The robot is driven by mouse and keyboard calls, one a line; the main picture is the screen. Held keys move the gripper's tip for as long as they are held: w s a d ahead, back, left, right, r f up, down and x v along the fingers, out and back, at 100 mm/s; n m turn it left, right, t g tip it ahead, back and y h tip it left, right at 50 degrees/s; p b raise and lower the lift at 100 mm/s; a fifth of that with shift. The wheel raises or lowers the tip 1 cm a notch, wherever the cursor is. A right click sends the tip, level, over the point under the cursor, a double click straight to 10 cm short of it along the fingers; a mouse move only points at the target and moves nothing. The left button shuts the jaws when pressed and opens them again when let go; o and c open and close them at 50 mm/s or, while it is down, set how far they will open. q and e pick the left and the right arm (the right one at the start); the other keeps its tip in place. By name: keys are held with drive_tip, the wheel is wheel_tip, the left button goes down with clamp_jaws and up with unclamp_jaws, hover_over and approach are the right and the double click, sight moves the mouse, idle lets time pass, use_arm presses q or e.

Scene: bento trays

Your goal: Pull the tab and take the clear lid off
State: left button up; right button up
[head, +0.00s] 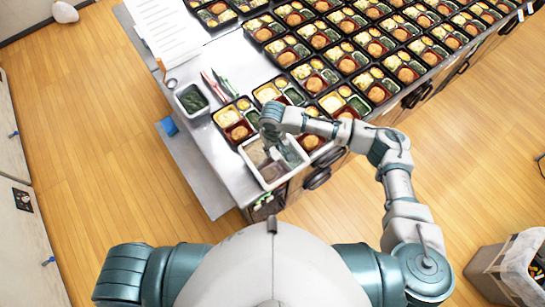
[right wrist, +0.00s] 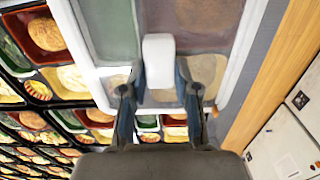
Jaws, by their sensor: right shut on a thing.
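The white rectangular container (head: 257,177) stands at the near corner of the steel table. Its rim also shows in the right wrist view (right wrist: 243,45). Its clear lid (right wrist: 200,25) lies over the compartments, which show hazily through it; I cannot tell whether any edge is raised. My right gripper (head: 278,150) is over the container's far part and hides some of it. In the right wrist view my right gripper (right wrist: 158,88) is shut on the white tab (right wrist: 158,52), with a finger on each side. My left gripper is out of view.
Several filled black bento trays (head: 318,72) stand in rows beyond and beside the container. A small tub of dark greens (head: 192,98), red and green utensils (head: 215,84) and paper sheets (head: 160,28) lie to the left. A bin (head: 490,270) stands on the floor at right.

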sight(273, 153)
drive_tip(key=shift+d+f, duration=0.15)
drive_tip(key=shift+f, duration=0.65)
drive_tip(key=shift+f+b, duration=0.55)
drive_tip(key=shift+f, duration=0.8)
drive_tip(key=o, duration=1)
drive_tip(key=shift+r, duration=0.1)
wheel_tip(273, 153, up, 12)
drive_tip(key=shift+f, duration=0.15)
